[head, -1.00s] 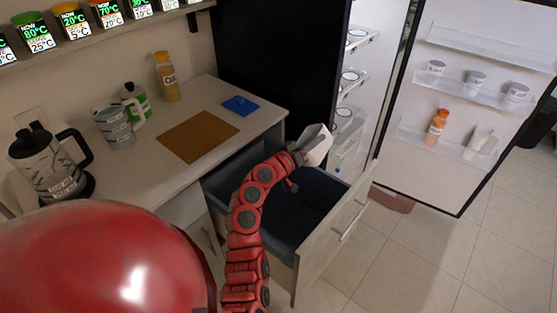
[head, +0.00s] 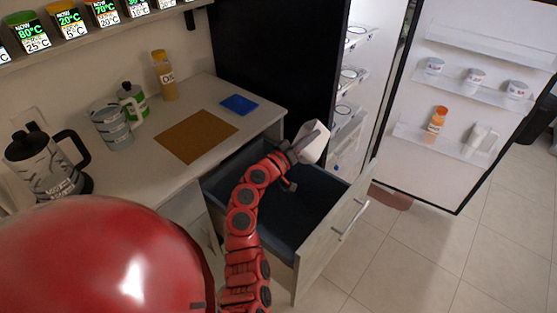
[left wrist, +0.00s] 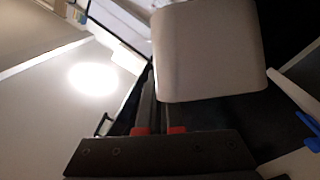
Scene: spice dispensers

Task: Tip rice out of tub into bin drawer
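A white tub (head: 313,147) is held by my left gripper (head: 309,137) above the open bin drawer (head: 335,232), towards the drawer's back end. The tub is tilted. My left gripper is shut on it, with a dark finger across its upper side. In the left wrist view the plain white tub (left wrist: 208,52) fills the upper middle, past the gripper's red and dark finger parts (left wrist: 158,128). The tub's mouth and any rice are hidden. The drawer has a dark inside, and I see no rice in it. My right gripper is not in view.
The counter (head: 125,175) at left holds a kettle (head: 45,165), a mug (head: 112,125), a green-labelled bottle (head: 133,101), an oil bottle (head: 164,75), a brown board (head: 196,137) and a blue pad (head: 239,104). An open fridge door (head: 465,175) stands at right.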

